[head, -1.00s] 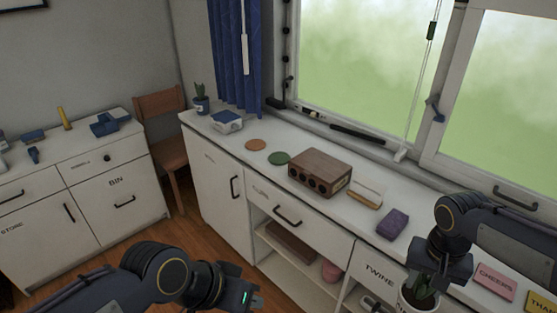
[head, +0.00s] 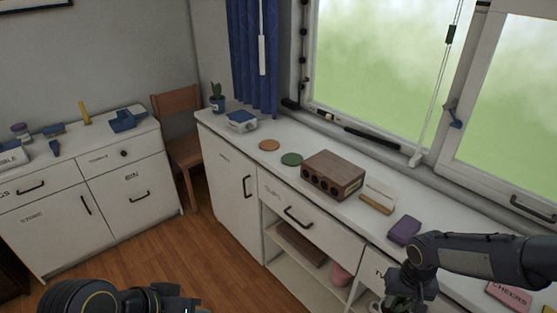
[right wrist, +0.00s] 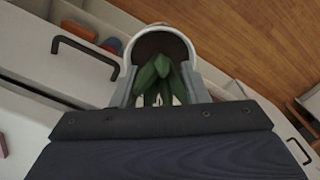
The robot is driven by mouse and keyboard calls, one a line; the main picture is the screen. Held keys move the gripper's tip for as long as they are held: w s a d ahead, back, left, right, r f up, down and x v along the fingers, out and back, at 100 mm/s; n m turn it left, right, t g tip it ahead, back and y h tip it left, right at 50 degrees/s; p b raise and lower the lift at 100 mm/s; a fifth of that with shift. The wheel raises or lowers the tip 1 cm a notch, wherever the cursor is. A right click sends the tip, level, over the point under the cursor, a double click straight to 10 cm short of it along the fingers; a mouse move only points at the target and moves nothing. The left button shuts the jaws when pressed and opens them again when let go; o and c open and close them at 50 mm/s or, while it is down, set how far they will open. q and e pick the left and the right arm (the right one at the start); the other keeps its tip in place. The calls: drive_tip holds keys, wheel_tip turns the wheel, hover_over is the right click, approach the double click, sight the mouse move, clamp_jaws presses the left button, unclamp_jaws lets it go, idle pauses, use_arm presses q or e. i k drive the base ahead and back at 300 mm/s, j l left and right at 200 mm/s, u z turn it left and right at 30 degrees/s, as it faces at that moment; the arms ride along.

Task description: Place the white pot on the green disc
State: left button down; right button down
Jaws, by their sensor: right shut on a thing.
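The white pot (right wrist: 188,48) shows in the right wrist view with dark soil and a green plant in it. My right gripper (right wrist: 160,92) is shut on the pot, with a finger on either side. In the head view my right gripper (head: 398,290) is low at the counter's front edge, and the pot is mostly hidden or cut off there. The green disc (head: 292,159) lies flat and bare on the counter, far to the left of my right gripper. My left gripper (head: 178,303) is at the bottom edge, partly cut off; its fingers are unclear.
A brown wooden box with round holes (head: 333,175) stands just right of the green disc. An orange disc (head: 269,145) lies to its left. A small card stand (head: 378,197) and a purple block (head: 404,231) lie between the box and my right arm.

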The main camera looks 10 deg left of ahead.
sight(292, 158)
drive_tip(key=i+j+u, duration=0.2)
drive_tip(key=u, duration=0.15)
drive_tip(key=i+j+u, duration=0.1)
drive_tip(key=i+u, duration=0.6)
drive_tip(key=i, duration=0.05)
